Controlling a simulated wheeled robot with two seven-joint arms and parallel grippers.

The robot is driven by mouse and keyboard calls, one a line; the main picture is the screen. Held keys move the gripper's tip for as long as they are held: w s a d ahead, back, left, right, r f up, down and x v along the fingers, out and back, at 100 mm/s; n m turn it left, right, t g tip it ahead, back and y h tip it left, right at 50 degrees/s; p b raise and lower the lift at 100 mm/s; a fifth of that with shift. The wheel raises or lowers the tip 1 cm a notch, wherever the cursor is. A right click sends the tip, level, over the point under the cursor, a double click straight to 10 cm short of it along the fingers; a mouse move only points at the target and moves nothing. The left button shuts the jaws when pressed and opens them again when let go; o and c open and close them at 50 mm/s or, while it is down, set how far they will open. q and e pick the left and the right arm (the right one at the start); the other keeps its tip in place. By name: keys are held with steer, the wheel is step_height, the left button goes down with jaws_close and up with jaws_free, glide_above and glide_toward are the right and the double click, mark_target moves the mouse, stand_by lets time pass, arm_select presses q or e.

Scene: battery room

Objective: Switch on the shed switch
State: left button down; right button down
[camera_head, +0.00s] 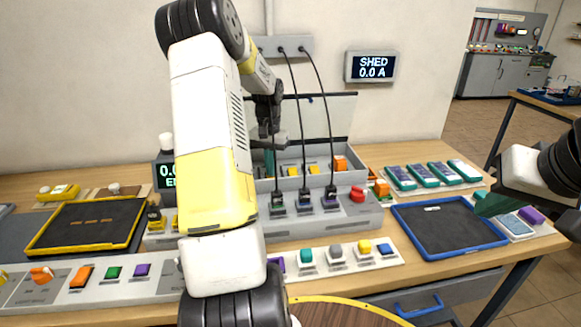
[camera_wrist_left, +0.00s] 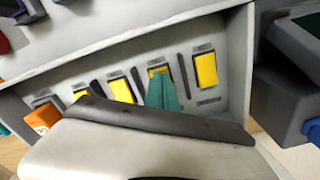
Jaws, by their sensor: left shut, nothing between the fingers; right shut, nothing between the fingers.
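A wall display (camera_head: 372,67) reads "SHED 0.0 A". A grey open box (camera_head: 324,150) at the back of the bench holds a row of yellow switches (camera_head: 314,170) and an orange one (camera_head: 341,163). My left gripper (camera_head: 269,162) is shut and empty, reaching down into this box. In the left wrist view its teal fingertips (camera_wrist_left: 162,92) overlap a yellow switch (camera_wrist_left: 159,71); I cannot tell if they touch it. Another yellow switch (camera_wrist_left: 206,70) lies to its right and the orange one (camera_wrist_left: 42,117) at far left. Switch labels are unreadable. My right gripper (camera_head: 487,204) is shut and empty, at the right.
Black cables (camera_head: 325,95) run from a wall box down to plugs on a grey console (camera_head: 350,212) with a red button (camera_head: 357,194). A blue-rimmed tray (camera_head: 399,224) stands right, a yellow-rimmed one (camera_head: 40,245) left. My left arm hides the middle of the bench.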

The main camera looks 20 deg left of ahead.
arm_select(q)
steer(key=shift+f, duration=0.35)
steer(key=shift+r, duration=3.5)
